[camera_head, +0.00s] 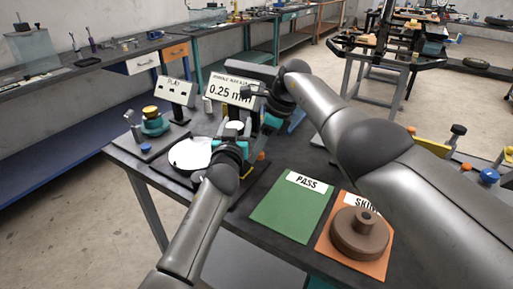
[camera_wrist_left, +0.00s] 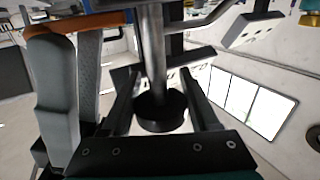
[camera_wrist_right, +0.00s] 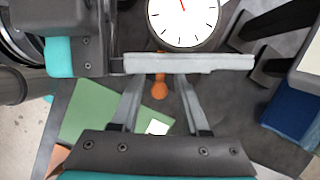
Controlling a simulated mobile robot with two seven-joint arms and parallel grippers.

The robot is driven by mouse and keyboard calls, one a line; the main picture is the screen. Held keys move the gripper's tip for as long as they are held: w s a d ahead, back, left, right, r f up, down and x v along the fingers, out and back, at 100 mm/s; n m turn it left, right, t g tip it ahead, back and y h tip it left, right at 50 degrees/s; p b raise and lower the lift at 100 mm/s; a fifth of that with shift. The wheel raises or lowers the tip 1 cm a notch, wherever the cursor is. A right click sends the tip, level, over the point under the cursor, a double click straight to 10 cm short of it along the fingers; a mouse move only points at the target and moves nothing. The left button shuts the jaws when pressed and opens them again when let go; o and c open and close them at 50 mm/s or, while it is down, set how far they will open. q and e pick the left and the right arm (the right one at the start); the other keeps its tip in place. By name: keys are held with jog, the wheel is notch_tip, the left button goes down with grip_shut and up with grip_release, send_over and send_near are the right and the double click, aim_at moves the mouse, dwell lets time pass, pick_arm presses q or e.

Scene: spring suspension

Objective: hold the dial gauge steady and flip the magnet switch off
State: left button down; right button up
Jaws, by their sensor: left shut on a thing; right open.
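The dial gauge (camera_wrist_right: 184,18) shows its white face and red needle at the top of the right wrist view. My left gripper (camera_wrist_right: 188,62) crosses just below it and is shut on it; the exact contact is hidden. In the left wrist view, a steel post with a black round collar (camera_wrist_left: 160,112) stands between the fingers. An orange knob (camera_wrist_right: 160,88), which looks like the magnet switch, lies beyond and between the fingertips of my right gripper (camera_wrist_right: 158,100), which is open and empty. In the head view both grippers are mostly hidden by the arms at the stand.
A green PASS mat (camera_head: 290,215) lies in front, beside an orange mat (camera_head: 372,262) bearing a brown stepped disc (camera_head: 359,233). A 0.25 mm sign (camera_head: 229,88) and a PLAY sign (camera_head: 175,91) stand behind. A white round plate (camera_head: 190,153) is at left.

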grip_shut()
dwell(0.3)
dwell(0.3)
